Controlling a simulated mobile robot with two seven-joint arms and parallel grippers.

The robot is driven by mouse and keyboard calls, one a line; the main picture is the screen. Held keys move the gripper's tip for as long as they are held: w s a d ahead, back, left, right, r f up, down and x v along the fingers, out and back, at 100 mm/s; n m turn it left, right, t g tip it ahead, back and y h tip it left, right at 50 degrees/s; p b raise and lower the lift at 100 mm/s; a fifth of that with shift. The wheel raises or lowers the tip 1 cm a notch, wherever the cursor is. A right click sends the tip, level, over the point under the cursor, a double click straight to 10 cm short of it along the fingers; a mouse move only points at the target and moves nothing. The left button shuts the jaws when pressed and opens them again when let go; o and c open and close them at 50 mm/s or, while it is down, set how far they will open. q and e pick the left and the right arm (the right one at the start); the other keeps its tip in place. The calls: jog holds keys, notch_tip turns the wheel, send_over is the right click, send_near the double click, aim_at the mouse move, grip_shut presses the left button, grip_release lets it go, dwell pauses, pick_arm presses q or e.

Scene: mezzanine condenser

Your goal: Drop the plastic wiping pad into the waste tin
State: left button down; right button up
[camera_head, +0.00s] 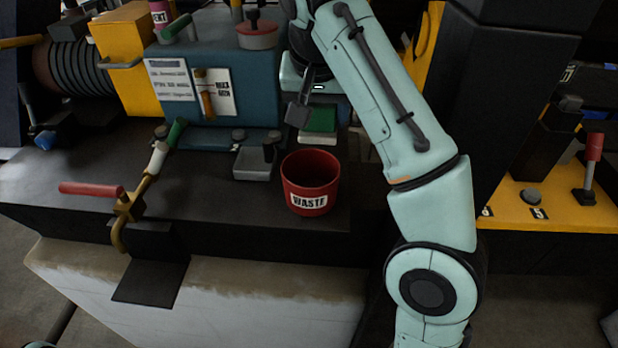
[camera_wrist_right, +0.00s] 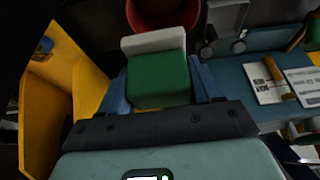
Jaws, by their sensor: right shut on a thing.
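The wiping pad, a green block with a white layer, is between the blue-grey fingers of my right gripper (camera_head: 319,110), which is shut on it. In the head view the green pad (camera_head: 320,119) shows just behind the waste tin (camera_head: 310,186), a red open round tin labelled WASTE on the dark bench. In the right wrist view the pad (camera_wrist_right: 160,78) fills the gap between the fingers (camera_wrist_right: 160,92), and the red tin (camera_wrist_right: 150,14) lies just past its white end. The pad is outside the tin; its height is hard to tell. My left gripper is not in view.
A small grey tray (camera_head: 252,165) sits left of the tin. A blue machine box (camera_head: 215,85) with paper notes stands behind. A brass valve with a red handle (camera_head: 92,189) is at the bench's left. A yellow panel (camera_head: 545,207) is at the right.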

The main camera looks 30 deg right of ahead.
aim_at(318, 118)
jog(key=shift+s+f, duration=0.1)
jog(key=shift+f, duration=2.45)
jog(key=o, duration=1.2)
jog(key=shift+r, duration=0.1)
jog(key=shift+v, duration=3.65)
